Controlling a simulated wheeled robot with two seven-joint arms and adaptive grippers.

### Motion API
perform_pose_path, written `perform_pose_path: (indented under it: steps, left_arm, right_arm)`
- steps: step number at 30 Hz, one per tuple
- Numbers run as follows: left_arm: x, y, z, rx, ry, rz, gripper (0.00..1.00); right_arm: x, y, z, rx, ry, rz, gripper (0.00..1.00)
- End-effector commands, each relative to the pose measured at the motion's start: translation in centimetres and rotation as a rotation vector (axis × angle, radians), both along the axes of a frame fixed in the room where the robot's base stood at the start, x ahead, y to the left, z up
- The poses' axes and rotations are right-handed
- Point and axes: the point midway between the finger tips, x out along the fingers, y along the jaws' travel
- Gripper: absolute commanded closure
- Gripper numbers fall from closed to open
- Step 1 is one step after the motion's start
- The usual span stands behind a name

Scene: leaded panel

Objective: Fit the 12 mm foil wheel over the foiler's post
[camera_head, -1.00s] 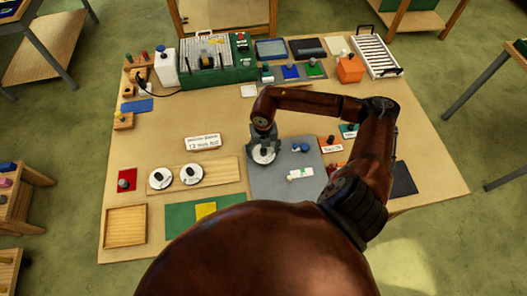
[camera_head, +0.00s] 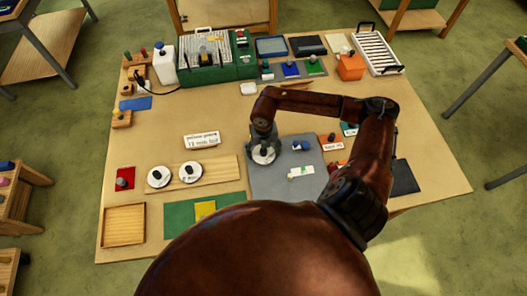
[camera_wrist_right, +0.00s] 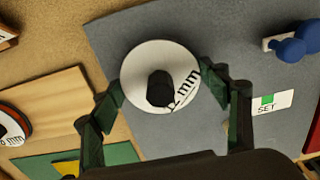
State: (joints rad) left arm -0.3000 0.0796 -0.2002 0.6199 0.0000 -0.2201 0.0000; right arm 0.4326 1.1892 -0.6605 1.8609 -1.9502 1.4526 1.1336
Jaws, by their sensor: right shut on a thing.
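The 12 mm foil wheel (camera_wrist_right: 160,77) is a white disc with a dark knob at its centre; its label is partly hidden and reads "2 mm". It also shows in the head view (camera_head: 263,156), at the left side of the grey mat (camera_head: 270,183). My right gripper (camera_wrist_right: 160,84) is shut on the wheel, one finger at each side of its rim. Whether the wheel touches the mat is hard to tell. A small piece with blue knobs (camera_wrist_right: 288,46) lies to its right on the mat. I cannot make out the foiler's post. My left gripper is out of view.
Two more white wheels (camera_head: 160,177) (camera_head: 190,173) sit on a wooden board (camera_head: 225,173) to the left. A white SET card (camera_wrist_right: 268,104) with a green square lies right of the wheel. The green machine (camera_head: 215,68) stands at the back.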

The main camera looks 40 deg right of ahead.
Motion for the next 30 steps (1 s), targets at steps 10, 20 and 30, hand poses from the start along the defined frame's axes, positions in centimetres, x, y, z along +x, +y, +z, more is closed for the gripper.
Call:
perform_pose_path:
  steps: [10, 20, 30]
  left_arm:
    - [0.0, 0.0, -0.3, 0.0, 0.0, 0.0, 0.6]
    - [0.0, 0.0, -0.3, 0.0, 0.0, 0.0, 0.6]
    - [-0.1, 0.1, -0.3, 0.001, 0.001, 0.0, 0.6]
  right_arm:
    - [0.0, 0.0, -0.4, 0.0, 0.0, 0.0, 0.21]
    - [0.0, 0.0, -0.4, 0.0, 0.0, 0.0, 0.11]
    - [0.1, 0.0, 2.1, -0.001, -0.004, 0.001, 0.11]
